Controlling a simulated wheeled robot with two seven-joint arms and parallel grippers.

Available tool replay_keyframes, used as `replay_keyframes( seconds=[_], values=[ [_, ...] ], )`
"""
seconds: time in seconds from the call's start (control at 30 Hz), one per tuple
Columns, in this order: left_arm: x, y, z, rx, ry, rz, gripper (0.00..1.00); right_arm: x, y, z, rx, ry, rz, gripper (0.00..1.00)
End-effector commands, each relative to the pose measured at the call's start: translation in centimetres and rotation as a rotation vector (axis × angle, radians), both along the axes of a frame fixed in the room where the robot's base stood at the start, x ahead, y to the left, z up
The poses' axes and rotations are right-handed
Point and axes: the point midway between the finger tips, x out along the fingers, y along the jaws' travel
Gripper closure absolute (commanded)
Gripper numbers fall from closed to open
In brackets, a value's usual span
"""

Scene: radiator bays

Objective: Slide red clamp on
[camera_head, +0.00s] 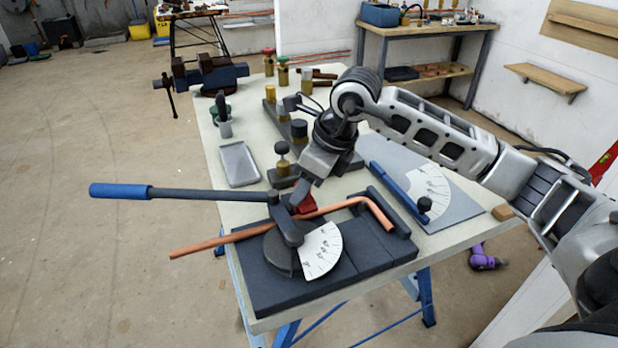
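The red clamp (306,204) is at the copper pipe on the bender, just right of the bender's upright head. My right gripper (301,193) reaches down from above with its fingertips at the clamp and appears shut on it. The fingers and the bender head partly hide the clamp, so I cannot tell whether it is around the pipe or only against it. The copper pipe (220,243) lies across the bender (285,252), its right end bent toward the front. The bender's blue-handled lever (180,194) sticks out to the left. My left gripper is not in view.
A grey tray (239,164) and blocks with brass-coloured posts (299,128) stand behind the bender. A flat plate with a white dial (432,190) and a blue bar (397,189) lies to the right. A vise (205,75) is at the far left end.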

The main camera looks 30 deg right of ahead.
Motion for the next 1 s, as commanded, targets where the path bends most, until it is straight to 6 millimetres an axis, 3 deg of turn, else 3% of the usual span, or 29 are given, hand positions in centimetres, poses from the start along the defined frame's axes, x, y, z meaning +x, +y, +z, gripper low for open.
replay_keyframes(
  seconds=[0.37, 1.0],
  values=[
    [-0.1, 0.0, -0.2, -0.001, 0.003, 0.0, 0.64, -0.2, -0.4, 0.9, 0.0, -0.006, -0.005, 0.52],
    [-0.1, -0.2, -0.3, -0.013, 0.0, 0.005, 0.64, -4.3, -3.3, 13.4, 0.0, -0.007, -0.004, 0.52]
  ],
)
